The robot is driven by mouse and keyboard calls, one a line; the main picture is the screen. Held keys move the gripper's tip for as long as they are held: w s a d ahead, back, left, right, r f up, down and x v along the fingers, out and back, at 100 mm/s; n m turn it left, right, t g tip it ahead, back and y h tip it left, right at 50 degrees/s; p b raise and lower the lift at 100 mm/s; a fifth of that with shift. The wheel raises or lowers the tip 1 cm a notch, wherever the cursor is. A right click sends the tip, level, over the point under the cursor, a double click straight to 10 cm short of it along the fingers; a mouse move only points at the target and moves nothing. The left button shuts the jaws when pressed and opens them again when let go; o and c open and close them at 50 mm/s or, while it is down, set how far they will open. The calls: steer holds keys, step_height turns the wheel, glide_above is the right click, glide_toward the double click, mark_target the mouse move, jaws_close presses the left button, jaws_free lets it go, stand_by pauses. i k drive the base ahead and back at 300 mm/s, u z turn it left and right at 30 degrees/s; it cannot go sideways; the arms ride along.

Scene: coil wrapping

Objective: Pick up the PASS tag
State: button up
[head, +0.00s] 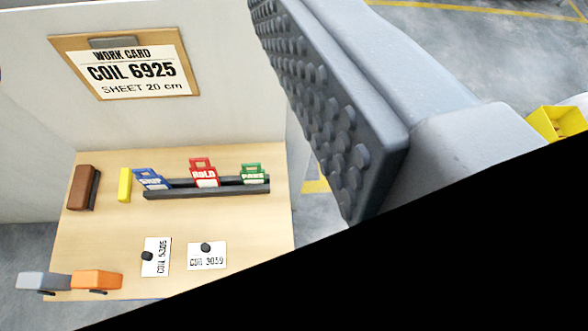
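The green PASS tag (253,174) stands at the right end of a dark slotted rack (207,192) on a wooden table. A red HOLD tag (204,175) stands in the rack's middle, and a tilted blue tag (151,179) at its left end; its lettering is too small to read surely. One finger of my gripper (333,128) shows large at the upper right, close to the camera, with a studded grey pad. The pad is bare and nothing touches it. The other finger is not visible. The gripper appears open and is apart from the tags.
A work card (130,73) reading COIL 6925, SHEET 20 cm hangs above the table (105,230). A brown block (82,187), a yellow piece (125,184), two coil labels (157,258) (207,260) and a grey-and-orange tool (96,280) lie around the rack. Black covers the lower right.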

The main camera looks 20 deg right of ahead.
mark_target(252, 176)
steer(key=z, duration=0.95)
steer(key=k, duration=1.15)
steer(key=u, duration=0.6)
steer(key=i, duration=1)
steer(key=z, duration=0.05)
